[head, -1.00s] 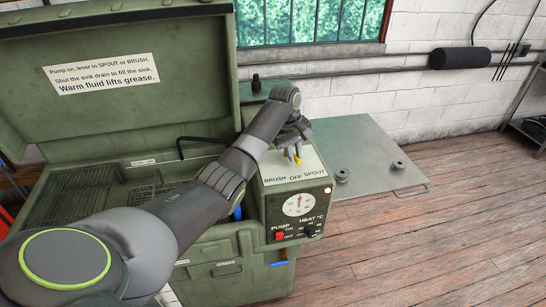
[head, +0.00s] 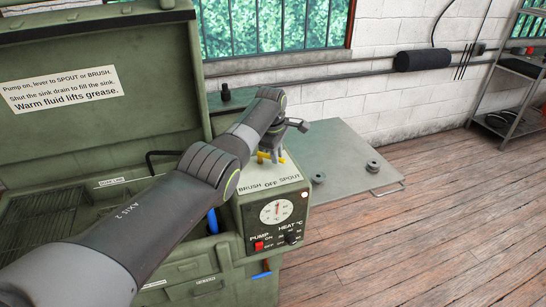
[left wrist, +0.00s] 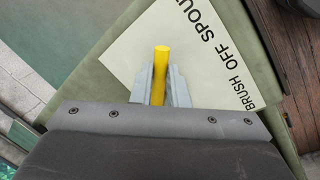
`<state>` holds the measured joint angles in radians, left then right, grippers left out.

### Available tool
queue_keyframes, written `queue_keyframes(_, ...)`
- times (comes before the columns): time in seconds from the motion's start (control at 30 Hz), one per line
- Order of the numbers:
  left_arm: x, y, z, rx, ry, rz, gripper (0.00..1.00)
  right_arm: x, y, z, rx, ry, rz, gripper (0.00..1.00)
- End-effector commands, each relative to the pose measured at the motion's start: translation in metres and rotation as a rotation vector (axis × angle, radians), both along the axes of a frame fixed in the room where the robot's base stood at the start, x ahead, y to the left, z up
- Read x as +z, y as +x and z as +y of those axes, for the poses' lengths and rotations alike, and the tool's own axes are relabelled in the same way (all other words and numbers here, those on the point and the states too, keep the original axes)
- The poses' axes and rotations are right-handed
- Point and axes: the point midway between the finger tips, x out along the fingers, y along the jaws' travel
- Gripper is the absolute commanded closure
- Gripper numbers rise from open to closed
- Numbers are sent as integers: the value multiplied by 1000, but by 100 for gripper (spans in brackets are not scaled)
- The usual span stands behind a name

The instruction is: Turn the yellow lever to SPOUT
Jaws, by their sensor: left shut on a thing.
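The yellow lever (left wrist: 161,75) stands between the two grey fingers of my left gripper (left wrist: 161,88) in the left wrist view, and the fingers are shut on it. In the head view the left gripper (head: 271,156) is over the panel top, with bits of the yellow lever (head: 263,158) showing beside the fingers. A pale label plate (head: 270,184) reads BRUSH, OFF, SPOUT, and the same plate shows in the wrist view (left wrist: 190,55). The fingers partly hide the lever, so I cannot tell exactly which word it points to. My right gripper is not in view.
The green washer's control box (head: 276,213) has a dial, a red pump switch (head: 259,246), a heat knob (head: 291,238) and a lit lamp (head: 305,195). The open lid (head: 95,140) stands behind. A low grey plate (head: 335,160) with two knobs lies at right, with clear floor beyond.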

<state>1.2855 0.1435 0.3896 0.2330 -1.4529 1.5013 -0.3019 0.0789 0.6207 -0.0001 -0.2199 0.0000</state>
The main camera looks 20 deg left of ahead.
Motion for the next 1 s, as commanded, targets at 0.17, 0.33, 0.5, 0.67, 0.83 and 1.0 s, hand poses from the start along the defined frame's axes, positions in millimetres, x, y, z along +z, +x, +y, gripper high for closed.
queue_keyframes(0.17,1,1,0,18,0,-2,100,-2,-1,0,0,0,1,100)
queue_keyframes(0.33,1,2,0,21,1,-2,100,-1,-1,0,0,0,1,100)
queue_keyframes(0.5,1,2,0,21,0,-3,100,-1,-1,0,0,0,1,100)
queue_keyframes(0.67,1,2,0,20,1,-2,66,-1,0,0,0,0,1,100)
queue_keyframes(0.83,1,1,0,19,0,-1,64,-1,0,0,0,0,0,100)
queue_keyframes(1.0,1,1,0,18,0,-1,64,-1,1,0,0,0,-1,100)
